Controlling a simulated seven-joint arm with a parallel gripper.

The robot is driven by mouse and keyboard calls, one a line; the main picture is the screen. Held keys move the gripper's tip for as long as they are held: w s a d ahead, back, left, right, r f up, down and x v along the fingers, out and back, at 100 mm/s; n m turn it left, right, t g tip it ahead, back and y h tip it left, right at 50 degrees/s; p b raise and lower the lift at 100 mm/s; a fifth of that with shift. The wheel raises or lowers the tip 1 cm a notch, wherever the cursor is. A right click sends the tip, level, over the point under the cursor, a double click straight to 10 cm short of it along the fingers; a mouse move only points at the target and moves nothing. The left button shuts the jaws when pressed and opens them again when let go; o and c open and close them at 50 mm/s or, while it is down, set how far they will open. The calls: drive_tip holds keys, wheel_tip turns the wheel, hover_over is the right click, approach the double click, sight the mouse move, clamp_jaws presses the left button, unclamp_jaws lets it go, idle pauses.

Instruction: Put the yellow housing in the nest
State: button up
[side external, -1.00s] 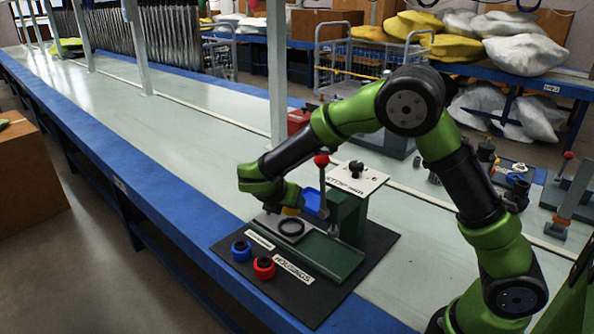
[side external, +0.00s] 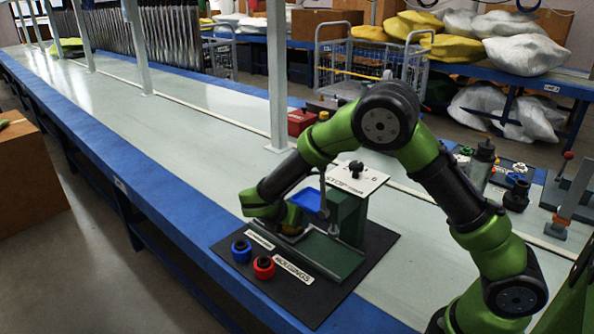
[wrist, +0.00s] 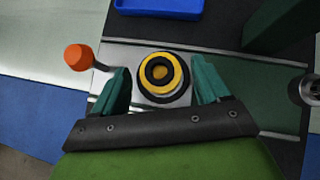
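The yellow housing (wrist: 153,86), a yellow ring with a dark centre, sits at the nest in the wrist view. The nest's black ring (wrist: 144,91) shows around it. It looks level, but I cannot tell how fully it is seated. My gripper (wrist: 159,72) is low over it, with one green finger on each side and a gap between each finger and the housing. In the side external view my gripper (side external: 291,227) is down at the fixture and hides most of the nest; only a bit of yellow shows under it.
A blue tray (side external: 306,200) stands behind the nest, beside the green press post (side external: 347,215). A red-orange knob on a lever (wrist: 78,57) is close to the left finger. Blue (side external: 241,251) and red (side external: 264,267) parts stand at the mat's front.

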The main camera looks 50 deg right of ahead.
drive_tip(key=v, duration=1.2)
drive_tip(key=shift+r, duration=0.15)
